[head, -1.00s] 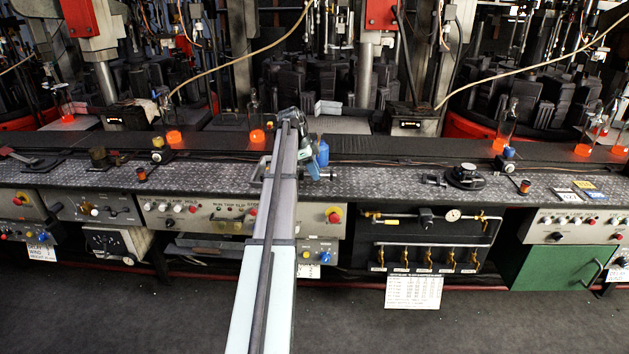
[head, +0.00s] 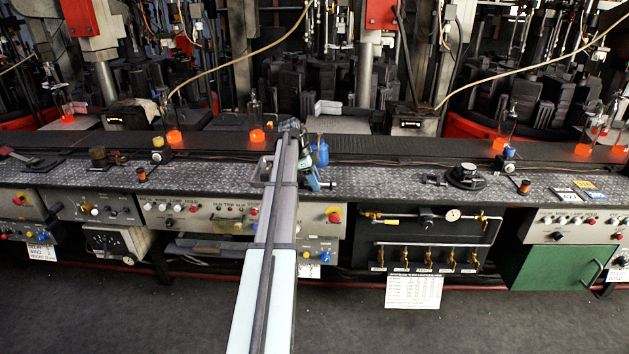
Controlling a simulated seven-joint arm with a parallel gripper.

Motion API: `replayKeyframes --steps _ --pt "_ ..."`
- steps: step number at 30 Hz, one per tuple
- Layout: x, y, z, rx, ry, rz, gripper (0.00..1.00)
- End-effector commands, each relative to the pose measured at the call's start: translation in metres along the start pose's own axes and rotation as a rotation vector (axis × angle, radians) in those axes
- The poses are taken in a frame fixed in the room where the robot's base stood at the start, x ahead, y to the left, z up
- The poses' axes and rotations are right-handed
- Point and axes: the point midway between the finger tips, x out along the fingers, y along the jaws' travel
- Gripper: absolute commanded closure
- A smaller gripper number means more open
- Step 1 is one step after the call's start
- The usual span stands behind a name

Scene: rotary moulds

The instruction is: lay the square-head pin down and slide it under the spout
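My arm reaches up the middle of the picture, and my gripper (head: 318,184) is low at the bench top. Its fingers are small and mostly hidden by my own arm, so I cannot tell whether they are open or shut. A small dark piece (head: 331,184) shows just right of the gripper on the bench plate; I cannot tell whether it is the square-head pin or whether it is held. A blue can (head: 321,153) stands upright just behind the gripper. I cannot make out its spout.
The patterned metal bench (head: 385,178) is mostly clear to the right, up to a round black fixture (head: 466,176). Glowing orange-based bottles (head: 257,135) stand along the dark belt (head: 400,147) behind. Control panels (head: 195,214) and a gauge panel (head: 425,235) hang below the front edge.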

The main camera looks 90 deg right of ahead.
Motion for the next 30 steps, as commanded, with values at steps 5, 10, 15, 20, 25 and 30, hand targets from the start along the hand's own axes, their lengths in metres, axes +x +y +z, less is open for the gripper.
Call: replayKeyframes --steps 5,10,15,20,25,30 --pt "0.000 0.000 0.000 0.000 0.000 0.000 0.54" --pt "-0.005 0.000 -0.001 0.000 0.000 0.000 0.54" --pt "-0.026 -0.001 -0.001 0.000 0.000 -0.002 0.54" --pt "-0.057 -0.001 -0.001 0.000 0.000 -0.003 0.54" --pt "-0.087 -0.001 -0.001 0.000 0.000 -0.002 0.54" --pt "-0.110 -0.001 -0.001 0.000 0.000 -0.002 0.54"
